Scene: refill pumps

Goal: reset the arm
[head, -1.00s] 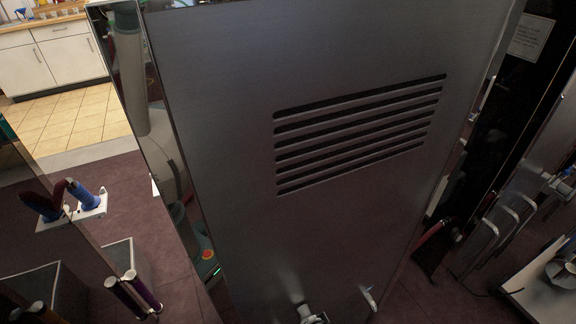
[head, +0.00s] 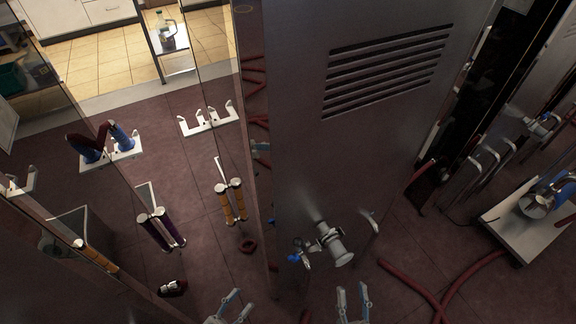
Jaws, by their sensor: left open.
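My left gripper (head: 236,306) is at the bottom edge of the head view, left of centre, with its fingers apart and nothing between them. My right gripper (head: 352,292) is at the bottom edge, right of centre, its two fingers upright, apart and empty. Both are in front of the lower part of a tall dark metal cabinet (head: 345,165). Only the gripper ends show; the arms are out of view. A metal pipe fitting (head: 333,243) with a blue-handled valve (head: 295,258) sticks out of the cabinet above and between the grippers.
Red hoses (head: 412,290) lie on the floor at right. A white platform (head: 515,225) with a metal and blue pump (head: 545,198) stands far right. Glass panels with purple (head: 160,230) and orange (head: 230,202) handles stand left. Open floor (head: 195,165) lies beyond.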

